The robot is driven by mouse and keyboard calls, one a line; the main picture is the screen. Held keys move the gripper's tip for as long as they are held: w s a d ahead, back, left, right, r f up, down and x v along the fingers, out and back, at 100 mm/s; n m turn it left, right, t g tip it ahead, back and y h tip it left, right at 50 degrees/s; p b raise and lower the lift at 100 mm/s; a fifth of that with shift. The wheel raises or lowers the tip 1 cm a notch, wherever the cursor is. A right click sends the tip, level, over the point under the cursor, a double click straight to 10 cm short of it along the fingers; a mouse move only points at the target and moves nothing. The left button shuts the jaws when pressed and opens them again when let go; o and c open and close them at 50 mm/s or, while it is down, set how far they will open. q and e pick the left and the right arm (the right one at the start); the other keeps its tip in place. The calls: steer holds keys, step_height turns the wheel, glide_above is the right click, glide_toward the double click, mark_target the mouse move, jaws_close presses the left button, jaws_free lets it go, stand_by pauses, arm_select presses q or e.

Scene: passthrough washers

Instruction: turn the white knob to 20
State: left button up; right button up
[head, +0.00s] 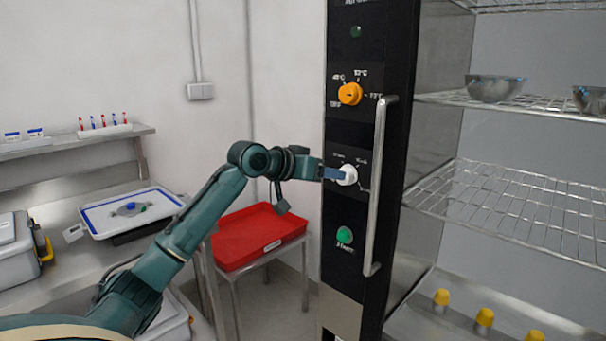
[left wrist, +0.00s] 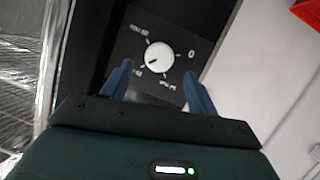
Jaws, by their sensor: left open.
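The white knob (head: 347,175) is on the black control panel of the steel cabinet, below an orange knob. In the left wrist view the white knob (left wrist: 159,57) sits on a dark dial plate with printed labels. A "0" is readable at the right; the other labels are too small to read surely. A dark pointer mark on the knob points to the lower left in that view. My left gripper (head: 334,174) is at the panel in front of the knob. Its blue fingers (left wrist: 158,76) are open, one on each side below the knob, with nothing held. I cannot tell whether they touch it.
An orange knob (head: 350,94) is above and a green button (head: 344,235) below. A vertical metal handle (head: 379,185) stands close to the right. The cabinet's wire shelves (head: 520,200) are further right. A red tray (head: 258,236) is on a stand behind my left arm.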

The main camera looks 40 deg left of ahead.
arm_select(q)
steer(key=b+v, duration=0.1)
steer(key=v, duration=0.6)
steer(key=shift+s+b, duration=0.25)
steer(key=shift+b, duration=0.15)
